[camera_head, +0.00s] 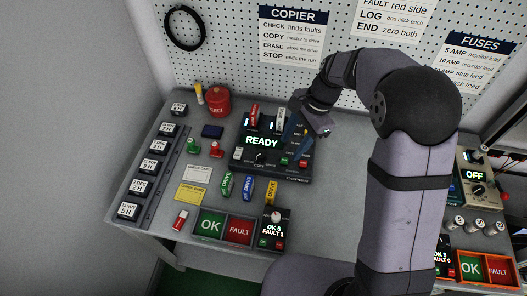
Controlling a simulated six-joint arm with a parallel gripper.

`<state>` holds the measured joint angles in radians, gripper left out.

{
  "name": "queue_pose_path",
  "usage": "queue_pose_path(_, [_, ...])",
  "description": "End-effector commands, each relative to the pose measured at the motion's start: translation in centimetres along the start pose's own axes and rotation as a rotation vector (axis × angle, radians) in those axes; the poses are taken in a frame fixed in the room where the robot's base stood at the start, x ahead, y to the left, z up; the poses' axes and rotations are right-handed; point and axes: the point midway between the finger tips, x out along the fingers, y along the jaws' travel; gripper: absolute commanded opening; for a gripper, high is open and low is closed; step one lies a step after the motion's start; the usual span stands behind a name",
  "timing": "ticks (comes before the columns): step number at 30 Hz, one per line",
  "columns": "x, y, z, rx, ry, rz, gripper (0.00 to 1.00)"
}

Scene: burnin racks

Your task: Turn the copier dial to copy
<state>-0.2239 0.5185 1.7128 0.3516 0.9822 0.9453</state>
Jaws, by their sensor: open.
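The copier (294,174) is a dark box at the back middle of the bench, with a lit READY display (262,142). Its small dark dial (260,157) sits below the display, with tiny lettering under it; I cannot read where its pointer stands. Small buttons, including red and green ones, are at its right front. A red drive (255,115) and a pale drive (281,118) stand upright at its back. My gripper (297,120) is over the copier's back right part, right of and behind the dial, open and apart from the dial. My gripper hides part of the copier's right side.
Green (227,184), blue (248,187) and orange (271,192) drives lie in front of the copier. An OK/FAULT tray (225,227) and counter box (275,229) are nearer the front edge. A red tin (217,102) stands back left. Bench between copier and arm is clear.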

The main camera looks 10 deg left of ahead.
Motion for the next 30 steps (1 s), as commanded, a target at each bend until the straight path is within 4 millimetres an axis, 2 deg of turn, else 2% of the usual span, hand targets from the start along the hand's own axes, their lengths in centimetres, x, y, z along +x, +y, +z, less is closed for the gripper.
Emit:
queue_pose_path(1, [1.1, -1.5, 0.5, 0.051, -0.023, -0.001, 0.44])
queue_pose_path(3, [1.9, -3.1, 1.1, 0.121, -0.050, -0.003, 0.44])
queue_pose_path(9, [3.3, -5.6, 2.2, 0.235, -0.094, -0.003, 0.44])
queue_pose_path(20, [4.3, -5.9, 2.6, 0.252, -0.102, -0.001, 0.44])
queue_pose_path(30, [8.4, -5.8, 3.0, 0.251, -0.100, 0.001, 0.44])
